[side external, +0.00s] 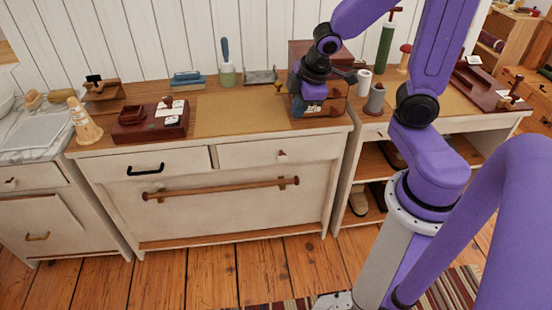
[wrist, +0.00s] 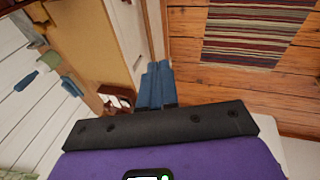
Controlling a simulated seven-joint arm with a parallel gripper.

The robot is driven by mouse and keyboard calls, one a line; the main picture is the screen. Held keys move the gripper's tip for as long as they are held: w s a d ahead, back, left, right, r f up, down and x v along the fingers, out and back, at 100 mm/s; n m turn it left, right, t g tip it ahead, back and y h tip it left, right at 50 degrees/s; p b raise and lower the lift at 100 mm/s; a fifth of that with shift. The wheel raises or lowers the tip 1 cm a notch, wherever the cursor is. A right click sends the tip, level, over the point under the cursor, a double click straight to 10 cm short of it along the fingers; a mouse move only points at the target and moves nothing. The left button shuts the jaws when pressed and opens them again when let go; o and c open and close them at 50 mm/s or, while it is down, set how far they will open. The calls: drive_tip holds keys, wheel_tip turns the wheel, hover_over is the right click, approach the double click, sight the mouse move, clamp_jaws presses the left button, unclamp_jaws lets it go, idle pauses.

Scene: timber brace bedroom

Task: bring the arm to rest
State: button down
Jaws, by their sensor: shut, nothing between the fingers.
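My gripper (side external: 313,105) is in front of the small wooden drawer box (side external: 334,104) at the right end of the white cabinet's top, in the side external view. It hides part of that box, and I cannot tell whether they touch. In the wrist view, the blue fingers of my gripper (wrist: 157,66) lie together with nothing between them. Beyond the fingers, the wrist view shows the cabinet's front edge and the floor. My arm comes in from the right and bends over the right-hand bench.
The cabinet top holds a tan mat (side external: 238,115), a dark red box (side external: 150,121), a blue-handled brush (side external: 226,64) and a wooden cone (side external: 85,122). A striped rug (wrist: 252,32) lies on the floor.

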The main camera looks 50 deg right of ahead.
drive_tip(key=s+a+r+n+g, duration=0.1)
drive_tip(key=s+a, duration=0.3)
drive_tip(key=s, duration=0.4)
drive_tip(key=s+a+r+n+g+y, duration=0.1)
drive_tip(key=s+a+r+g, duration=0.1)
drive_tip(key=s+a, duration=0.3)
drive_tip(key=s, duration=0.4)
drive_tip(key=shift+s, duration=0.25)
